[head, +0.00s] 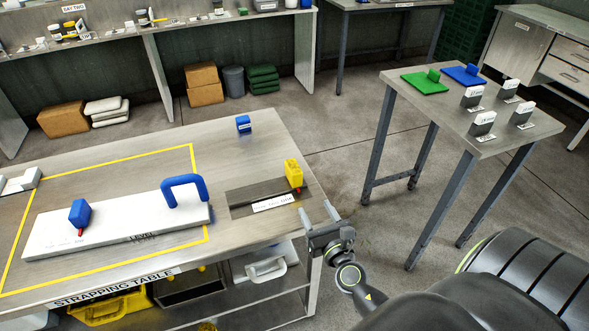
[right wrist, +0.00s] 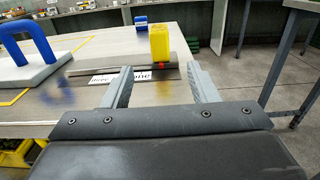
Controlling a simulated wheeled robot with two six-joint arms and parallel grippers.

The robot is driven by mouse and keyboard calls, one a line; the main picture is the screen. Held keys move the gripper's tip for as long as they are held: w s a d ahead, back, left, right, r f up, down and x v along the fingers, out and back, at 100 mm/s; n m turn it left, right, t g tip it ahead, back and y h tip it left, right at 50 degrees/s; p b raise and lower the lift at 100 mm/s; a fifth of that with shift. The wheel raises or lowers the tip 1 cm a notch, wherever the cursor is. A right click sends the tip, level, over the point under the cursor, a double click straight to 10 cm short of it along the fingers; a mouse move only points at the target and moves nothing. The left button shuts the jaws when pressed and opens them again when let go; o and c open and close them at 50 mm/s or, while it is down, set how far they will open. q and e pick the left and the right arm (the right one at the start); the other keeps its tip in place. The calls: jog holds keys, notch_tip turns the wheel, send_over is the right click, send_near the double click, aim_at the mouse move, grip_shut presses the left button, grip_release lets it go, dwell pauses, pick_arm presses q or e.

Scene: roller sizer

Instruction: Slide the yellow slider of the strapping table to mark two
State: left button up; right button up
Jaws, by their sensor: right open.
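The yellow slider (head: 293,172) stands upright at the right end of a dark track plate (head: 243,197) on the strapping table (head: 100,180). A red pointer shows at its base. In the right wrist view the slider (right wrist: 160,42) stands ahead, between and beyond my fingertips. My left gripper is not in view.
A white board marked LEVEL (head: 120,225) with a blue handle (head: 185,186) and a blue slider (head: 79,212) lies left of the track. A small blue block (head: 243,124) stands behind it. A side table (head: 455,105) with several pieces stands right, across open floor.

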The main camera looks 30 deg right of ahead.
aim_at(294, 170)
jog(key=p+x, duration=0.1)
jog(key=x, duration=1.6)
jog(key=shift+c, duration=0.4)
